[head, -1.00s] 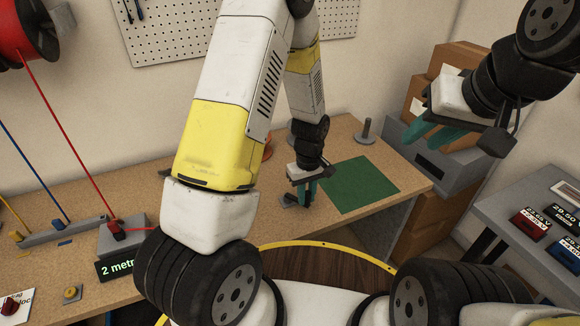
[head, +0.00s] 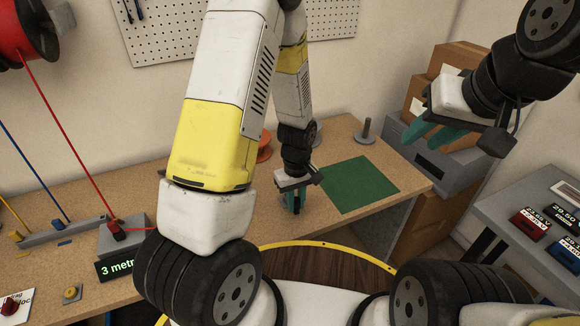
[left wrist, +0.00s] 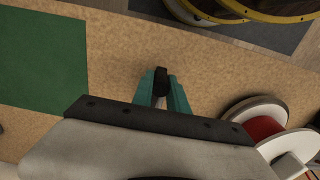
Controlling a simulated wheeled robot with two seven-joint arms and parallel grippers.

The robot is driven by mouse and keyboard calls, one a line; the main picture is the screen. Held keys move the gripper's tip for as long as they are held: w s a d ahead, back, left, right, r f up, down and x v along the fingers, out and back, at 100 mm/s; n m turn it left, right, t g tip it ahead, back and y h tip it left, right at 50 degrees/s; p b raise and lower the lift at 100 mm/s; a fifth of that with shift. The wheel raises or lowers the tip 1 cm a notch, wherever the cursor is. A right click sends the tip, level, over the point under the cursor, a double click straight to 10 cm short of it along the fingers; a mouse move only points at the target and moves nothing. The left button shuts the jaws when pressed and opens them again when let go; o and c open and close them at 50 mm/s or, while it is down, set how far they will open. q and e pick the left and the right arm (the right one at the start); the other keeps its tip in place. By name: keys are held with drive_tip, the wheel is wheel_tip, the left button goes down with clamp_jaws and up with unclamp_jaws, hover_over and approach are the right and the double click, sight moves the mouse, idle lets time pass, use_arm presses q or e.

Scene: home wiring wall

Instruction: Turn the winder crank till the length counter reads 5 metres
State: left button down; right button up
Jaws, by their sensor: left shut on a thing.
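My left gripper (head: 293,203) is low over the workbench, beside the green mat. In the left wrist view its teal fingers (left wrist: 164,92) are shut on a dark knob, the crank handle (left wrist: 161,78). A white-flanged reel with red wire on it (left wrist: 263,127) is close by at the right of that view; my arm hides it in the head view. The length counter display (head: 115,267) shows "3 metr", its end covered by my arm. Red wire (head: 70,145) runs from the wall spool down to the grey counter box (head: 125,235). My right gripper (head: 432,133) is open and empty in the air.
A green mat (head: 358,184) lies on the workbench (head: 345,135). An upright grey post (head: 366,130) stands behind it and an orange spool (head: 264,150) is further left. A side table (head: 500,205) with meters stands at the right. Boxes fill the corner.

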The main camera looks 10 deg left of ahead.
use_arm(q)
drive_tip(key=shift+s+a, duration=0.1)
drive_tip(key=shift+s, duration=0.05)
drive_tip(key=shift+s+a, duration=0.35)
drive_tip(key=shift+a, duration=0.55)
drive_tip(key=shift+a, duration=0.1)
drive_tip(key=shift+a, duration=1)
